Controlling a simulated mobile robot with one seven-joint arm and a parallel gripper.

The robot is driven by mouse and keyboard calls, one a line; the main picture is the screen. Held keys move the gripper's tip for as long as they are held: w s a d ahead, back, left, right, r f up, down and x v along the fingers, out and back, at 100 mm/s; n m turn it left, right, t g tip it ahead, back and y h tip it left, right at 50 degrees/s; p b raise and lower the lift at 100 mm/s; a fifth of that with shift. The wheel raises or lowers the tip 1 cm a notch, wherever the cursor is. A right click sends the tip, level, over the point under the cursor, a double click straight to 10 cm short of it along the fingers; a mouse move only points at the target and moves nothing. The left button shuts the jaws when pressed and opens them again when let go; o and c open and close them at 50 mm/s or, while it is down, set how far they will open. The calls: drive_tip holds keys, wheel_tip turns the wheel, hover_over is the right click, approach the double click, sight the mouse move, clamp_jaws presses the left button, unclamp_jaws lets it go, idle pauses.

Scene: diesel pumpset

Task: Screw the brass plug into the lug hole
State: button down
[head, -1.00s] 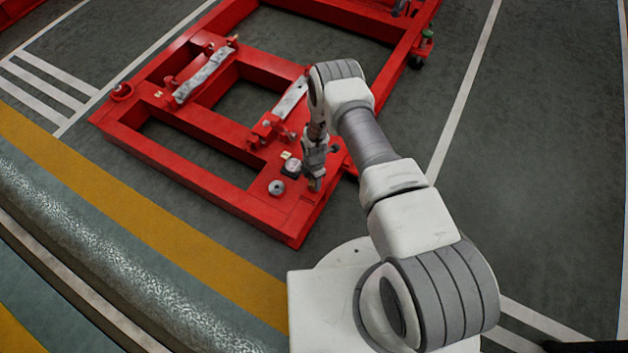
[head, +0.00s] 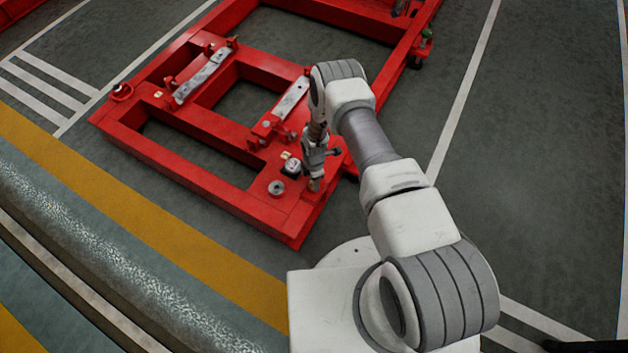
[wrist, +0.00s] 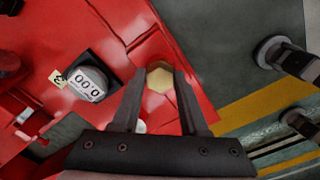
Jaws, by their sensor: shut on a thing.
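The brass plug (wrist: 159,76) shows in the wrist view as a hexagonal, brass-coloured head between the fingertips of my gripper (wrist: 158,70). The fingers are shut on it from both sides. In the head view my gripper (head: 314,185) points down at the near right corner of the red frame (head: 215,190). The plug is too small there to make out clearly. The lug hole is not visible, and I cannot tell whether the plug's lower end is in it.
A grey round part (head: 276,188) lies left of my gripper. Grey floor (head: 520,170) is clear to the right.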

drive_tip(key=m, duration=0.5)
drive_tip(key=shift+w+f, duration=0.1)
drive_tip(key=m, duration=0.6)
drive_tip(key=shift+c, duration=1.8)
unclamp_jaws()
wheel_tip(320, 180, up, 18)
drive_tip(key=p, duration=0.6)
drive_tip(key=shift+f, duration=0.25)
